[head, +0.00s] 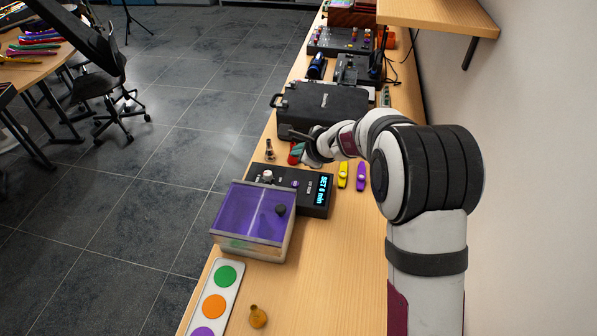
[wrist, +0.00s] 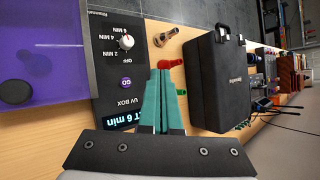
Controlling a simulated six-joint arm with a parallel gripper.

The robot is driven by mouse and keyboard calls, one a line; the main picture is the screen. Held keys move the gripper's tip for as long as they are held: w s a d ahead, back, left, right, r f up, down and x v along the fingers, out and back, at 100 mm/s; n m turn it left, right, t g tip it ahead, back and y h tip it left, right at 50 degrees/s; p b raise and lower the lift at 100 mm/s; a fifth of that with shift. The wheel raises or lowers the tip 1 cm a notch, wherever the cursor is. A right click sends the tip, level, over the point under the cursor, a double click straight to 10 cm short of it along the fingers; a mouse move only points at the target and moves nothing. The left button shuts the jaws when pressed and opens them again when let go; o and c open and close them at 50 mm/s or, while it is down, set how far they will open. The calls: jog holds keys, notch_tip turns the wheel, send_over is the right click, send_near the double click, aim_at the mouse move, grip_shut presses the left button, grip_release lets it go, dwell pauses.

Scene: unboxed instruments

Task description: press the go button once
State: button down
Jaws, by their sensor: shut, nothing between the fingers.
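The go button (wrist: 126,83) is a small round purple button marked GO on the black UV box control panel (wrist: 110,68). In the head view the panel (head: 318,205) lies beside the purple-lidded box, and its display (head: 323,190) reads "SET 6 min". A white dial (wrist: 126,42) sits on the same panel. My gripper (wrist: 160,70) has its teal fingers together with nothing between them. In the wrist view the fingertips are to the right of the button, apart from it. In the head view my gripper (head: 301,147) is just beyond the panel.
The purple-lidded box (head: 252,212) stands nearer. A black case (head: 322,106) stands beyond my gripper. A red object (wrist: 170,63) and a brass piece (wrist: 164,37) lie near the fingertips. Yellow (head: 343,175) and purple (head: 361,177) pieces lie right of the panel.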

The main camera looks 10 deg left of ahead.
jog(key=shift+f, duration=0.15)
jog(key=shift+f, duration=4.3)
jog(key=shift+f, duration=0.1)
jog(key=shift+f, duration=0.3)
jog(key=shift+f, duration=0.4)
jog(key=shift+r, duration=0.8)
jog(key=shift+r, duration=0.1)
jog(key=shift+r, duration=2.45)
